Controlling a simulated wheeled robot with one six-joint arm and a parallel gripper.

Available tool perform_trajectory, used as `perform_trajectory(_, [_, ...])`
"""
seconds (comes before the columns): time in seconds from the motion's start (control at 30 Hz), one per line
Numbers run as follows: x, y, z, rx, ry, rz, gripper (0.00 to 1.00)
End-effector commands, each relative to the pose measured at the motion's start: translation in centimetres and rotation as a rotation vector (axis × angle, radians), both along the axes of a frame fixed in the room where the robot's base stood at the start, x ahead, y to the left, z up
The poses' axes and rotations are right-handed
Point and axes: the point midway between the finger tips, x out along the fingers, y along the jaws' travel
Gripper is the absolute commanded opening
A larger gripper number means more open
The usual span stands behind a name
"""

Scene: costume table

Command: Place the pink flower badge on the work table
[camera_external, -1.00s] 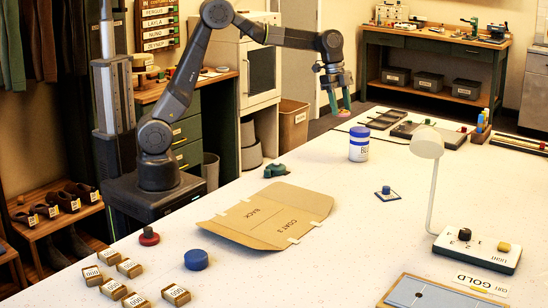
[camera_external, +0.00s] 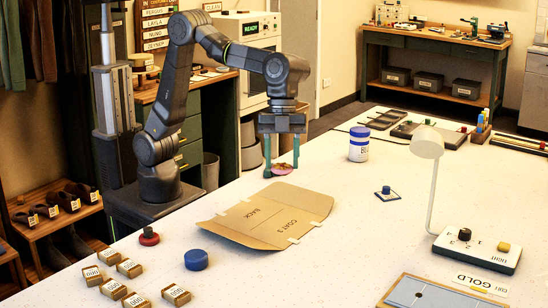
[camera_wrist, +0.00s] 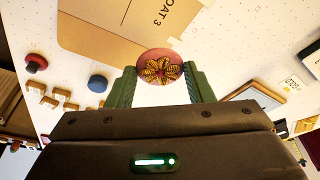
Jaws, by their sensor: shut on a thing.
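My gripper (camera_external: 281,164) is shut on the pink flower badge (camera_external: 283,170), low over the back left part of the white work table (camera_external: 330,176). In the wrist view, the badge (camera_wrist: 160,66) is a round pink disc with a gold flower, held between the two green fingers (camera_wrist: 160,74). I cannot tell whether the badge touches the table top.
A flat cardboard pattern (camera_external: 265,215) lies just in front of the gripper. A blue-and-white jar (camera_external: 359,144), a small blue square piece (camera_external: 387,193) and a desk lamp (camera_external: 428,143) stand to the right. Bare table lies between pattern and jar.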

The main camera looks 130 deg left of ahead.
Motion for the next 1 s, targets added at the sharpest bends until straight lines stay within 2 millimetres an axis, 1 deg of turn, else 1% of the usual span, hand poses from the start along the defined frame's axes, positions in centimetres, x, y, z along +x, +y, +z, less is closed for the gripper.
perform_trajectory(0.03, [-0.7, -2.7, -0.2, 0.001, -0.001, -0.044, 0.26])
perform_trajectory(0.07, [-1.0, -4.1, -0.2, 0.0, 0.0, -0.067, 0.26])
perform_trajectory(0.1, [-1.6, -6.0, -0.2, 0.0, 0.0, -0.098, 0.26])
perform_trajectory(0.17, [-2.6, -8.7, -0.2, -0.001, -0.001, -0.143, 0.26])
perform_trajectory(0.2, [-3.4, -10.5, -0.2, 0.0, -0.001, -0.173, 0.26])
perform_trajectory(0.27, [-4.6, -13.1, -0.2, 0.0, -0.001, -0.218, 0.26])
perform_trajectory(0.3, [-5.4, -14.8, -0.2, -0.001, -0.002, -0.248, 0.26])
perform_trajectory(0.4, [-7.6, -18.6, -0.2, 0.0, -0.002, -0.317, 0.26])
perform_trajectory(0.5, [-9.6, -21.4, -0.2, 0.0, -0.001, -0.371, 0.26])
perform_trajectory(0.6, [-11.1, -23.4, -0.2, 0.0, -0.001, -0.41, 0.26])
perform_trajectory(0.77, [-13.0, -25.6, -0.2, 0.0, -0.001, -0.456, 0.26])
perform_trajectory(1.0, [-13.0, -25.5, -3.9, 0.001, 0.003, -0.455, 0.26])
